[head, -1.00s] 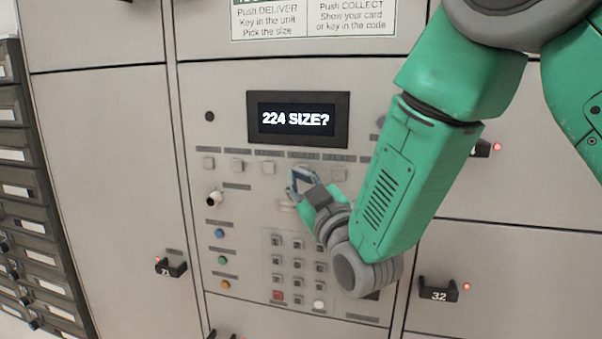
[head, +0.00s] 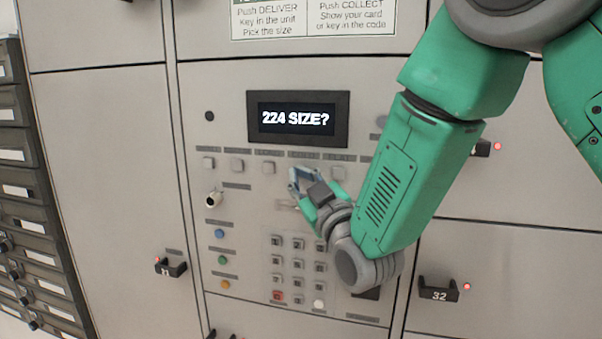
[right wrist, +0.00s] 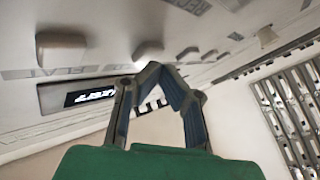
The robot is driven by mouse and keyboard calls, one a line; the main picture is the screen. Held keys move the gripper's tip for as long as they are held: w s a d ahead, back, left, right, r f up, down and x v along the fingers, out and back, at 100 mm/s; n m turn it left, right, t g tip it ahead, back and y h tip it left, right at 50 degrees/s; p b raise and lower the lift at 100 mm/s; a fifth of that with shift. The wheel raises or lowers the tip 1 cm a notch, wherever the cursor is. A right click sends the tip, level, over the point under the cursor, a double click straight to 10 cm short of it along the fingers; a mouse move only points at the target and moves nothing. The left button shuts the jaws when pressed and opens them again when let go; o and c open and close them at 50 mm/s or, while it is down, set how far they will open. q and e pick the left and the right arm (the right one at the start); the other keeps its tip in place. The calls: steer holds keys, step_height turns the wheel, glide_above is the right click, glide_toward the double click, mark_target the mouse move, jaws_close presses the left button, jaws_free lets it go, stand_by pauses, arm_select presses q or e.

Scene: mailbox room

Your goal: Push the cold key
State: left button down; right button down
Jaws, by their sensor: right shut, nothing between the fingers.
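A row of small square grey keys runs under the screen (head: 297,118), which reads "224 SIZE?". Visible keys are the first (head: 208,163), second (head: 237,166), third (head: 268,168) and the rightmost (head: 339,173). Their labels are too small to read in the head view, so I cannot tell which is the cold key. My right gripper (head: 296,178) is shut and empty, its tips at the row between the third and rightmost keys, hiding that spot. In the right wrist view the fingertips (right wrist: 160,70) are close below a key (right wrist: 148,50); contact cannot be told. My left gripper is out of view.
Locker doors with dark handles, such as 32 (head: 438,290), surround the panel. Dark slotted boxes (head: 30,200) stand at left.

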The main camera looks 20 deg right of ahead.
steer(key=shift+w+d, duration=0.2)
steer(key=shift+w, duration=0.1)
stand_by(0.5)
stand_by(0.4)
steer(key=shift+s+a, duration=0.45)
steer(key=shift+s, duration=0.25)
steer(key=s+a, duration=0.1)
steer(key=s, duration=0.1)
steer(key=s+a+b, duration=0.1)
steer(key=s+a, duration=0.1)
steer(key=shift+d, duration=0.1)
stand_by(0.7)
